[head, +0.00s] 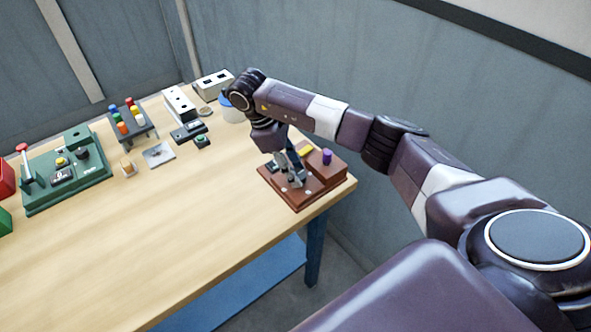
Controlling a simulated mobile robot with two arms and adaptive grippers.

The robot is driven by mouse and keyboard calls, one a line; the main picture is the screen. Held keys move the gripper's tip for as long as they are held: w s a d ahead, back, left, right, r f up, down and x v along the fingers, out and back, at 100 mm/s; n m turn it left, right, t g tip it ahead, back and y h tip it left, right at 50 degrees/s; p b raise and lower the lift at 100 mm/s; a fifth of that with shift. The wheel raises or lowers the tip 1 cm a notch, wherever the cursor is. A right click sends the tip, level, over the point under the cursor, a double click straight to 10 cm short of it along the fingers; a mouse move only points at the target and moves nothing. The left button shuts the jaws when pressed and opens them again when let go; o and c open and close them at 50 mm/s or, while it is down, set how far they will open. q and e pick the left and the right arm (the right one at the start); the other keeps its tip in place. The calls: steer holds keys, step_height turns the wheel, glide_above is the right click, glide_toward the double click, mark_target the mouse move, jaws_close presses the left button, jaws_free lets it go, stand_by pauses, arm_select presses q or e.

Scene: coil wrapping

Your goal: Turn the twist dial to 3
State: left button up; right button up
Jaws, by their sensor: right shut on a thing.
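My right gripper (291,176) reaches down onto the brown control box (329,172) at the table's right corner. Its fingers are closed at the box's front part, on what seems to be the twist dial. The fingers hide the dial, so its number and pointer cannot be read. A purple knob (327,156) and a yellow part (306,151) stand on the raised back of the box, clear of the fingers. A small dark display (271,167) lies left of the fingers. My left gripper is not in view.
A green machine (97,170) with a red-tipped lever (24,158) stands at the table's left. A rack of colored pegs (133,121), white boxes (179,103) and small parts line the back. The wooden table's (180,230) front is clear. A grey wall rises behind.

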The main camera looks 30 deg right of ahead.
steer(key=o, duration=1.2)
steer(key=shift+c, duration=0.2)
steer(key=shift+w+r, duration=0.1)
steer(key=v, duration=1.1)
steer(key=shift+a+r, duration=0.15)
steer(key=shift+r, duration=0.2)
steer(key=shift+w, duration=0.1)
